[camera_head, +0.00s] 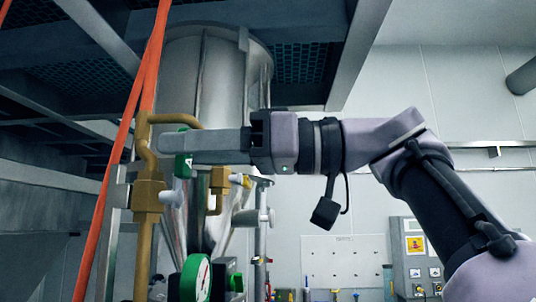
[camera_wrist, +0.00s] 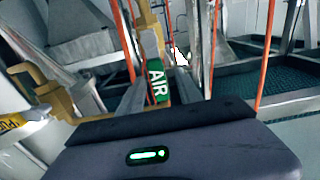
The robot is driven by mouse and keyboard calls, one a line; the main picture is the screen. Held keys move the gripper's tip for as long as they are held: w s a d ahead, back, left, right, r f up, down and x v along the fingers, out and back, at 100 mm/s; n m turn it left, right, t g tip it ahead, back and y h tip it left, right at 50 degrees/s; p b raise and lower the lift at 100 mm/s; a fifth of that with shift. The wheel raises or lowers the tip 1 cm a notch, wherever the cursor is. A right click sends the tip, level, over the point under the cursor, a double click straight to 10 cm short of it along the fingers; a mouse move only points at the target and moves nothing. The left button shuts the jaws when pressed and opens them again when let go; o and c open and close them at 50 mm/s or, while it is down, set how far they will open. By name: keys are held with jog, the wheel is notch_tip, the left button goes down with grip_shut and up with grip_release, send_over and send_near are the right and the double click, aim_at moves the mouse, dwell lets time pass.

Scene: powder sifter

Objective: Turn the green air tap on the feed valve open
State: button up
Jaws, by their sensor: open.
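The green air tap (camera_wrist: 157,82), a flat handle with white AIR lettering, stands between the two fingers of my gripper (camera_wrist: 159,92) in the wrist view. In the head view the tap (camera_head: 184,169) shows as green parts around the fingertips, and the finger hides its middle. My gripper (camera_head: 178,145) reaches in from the right, level, with its jaws open around the handle. I cannot tell whether either finger touches it. The brass pipework (camera_head: 147,195) of the feed valve is just left of and below the fingertips.
A yellow-labelled tap (camera_wrist: 20,120) is at the left in the wrist view. Orange tubes (camera_head: 119,150) run close left of the pipework. A steel vessel (camera_head: 205,75) stands behind my gripper. A green-rimmed gauge (camera_head: 197,279) is below. A control cabinet (camera_head: 415,255) stands at the right.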

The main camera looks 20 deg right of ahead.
jog(key=v, duration=1.6)
jog(key=shift+d+p, duration=0.25)
jog(key=shift+p, duration=0.05)
jog(key=shift+r, duration=0.1)
